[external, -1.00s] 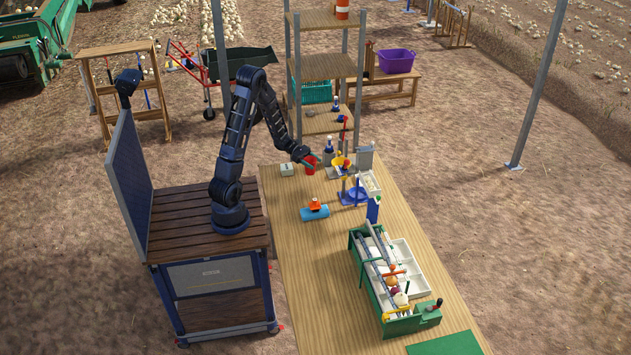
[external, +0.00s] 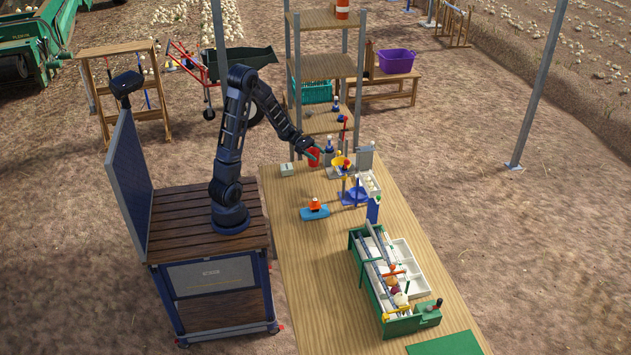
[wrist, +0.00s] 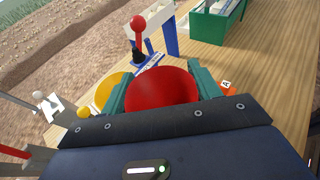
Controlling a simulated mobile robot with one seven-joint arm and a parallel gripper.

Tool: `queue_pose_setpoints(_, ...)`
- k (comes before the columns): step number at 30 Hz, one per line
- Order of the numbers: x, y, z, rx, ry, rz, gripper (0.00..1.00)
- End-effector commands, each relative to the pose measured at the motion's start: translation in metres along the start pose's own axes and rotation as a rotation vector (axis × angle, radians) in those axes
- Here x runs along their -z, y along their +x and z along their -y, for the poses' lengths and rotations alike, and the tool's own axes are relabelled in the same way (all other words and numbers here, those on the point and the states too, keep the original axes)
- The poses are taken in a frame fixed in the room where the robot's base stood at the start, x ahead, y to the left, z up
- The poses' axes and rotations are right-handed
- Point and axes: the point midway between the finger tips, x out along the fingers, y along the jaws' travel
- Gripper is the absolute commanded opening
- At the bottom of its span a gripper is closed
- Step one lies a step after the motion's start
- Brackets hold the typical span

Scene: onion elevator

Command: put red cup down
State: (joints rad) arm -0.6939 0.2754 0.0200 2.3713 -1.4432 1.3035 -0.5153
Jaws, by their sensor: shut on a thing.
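The red cup (external: 314,157) is at the end of my arm over the back part of the wooden table. My gripper (external: 317,151) is shut on it. In the wrist view the red cup (wrist: 162,91) sits between the two green fingers of my gripper (wrist: 160,88), with its wide red inside facing the camera. The cup's underside is hidden in the wrist view. I cannot tell from the external view whether its base touches the table.
A yellow bowl (external: 342,160) on the elevator stand is just right of the cup. A small whitish box (external: 286,169) lies to the left. A blue piece with an orange top (external: 315,207) is nearer the front. Bare tabletop (external: 305,255) lies in front of it.

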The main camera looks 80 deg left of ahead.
Motion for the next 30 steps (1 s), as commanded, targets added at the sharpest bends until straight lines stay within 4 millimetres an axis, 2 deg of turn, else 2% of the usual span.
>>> queue_pose_setpoints(6, -0.018, 0.059, 0.024, 0.127, 0.04, -0.001, 0.4)
queue_pose_setpoints(14, -0.038, 0.124, 0.062, 0.275, 0.087, -0.002, 0.4)
queue_pose_setpoints(23, -0.06, 0.194, 0.12, 0.448, 0.139, -0.003, 0.4)
queue_pose_setpoints(30, -0.075, 0.242, 0.176, 0.585, 0.183, -0.003, 0.4)
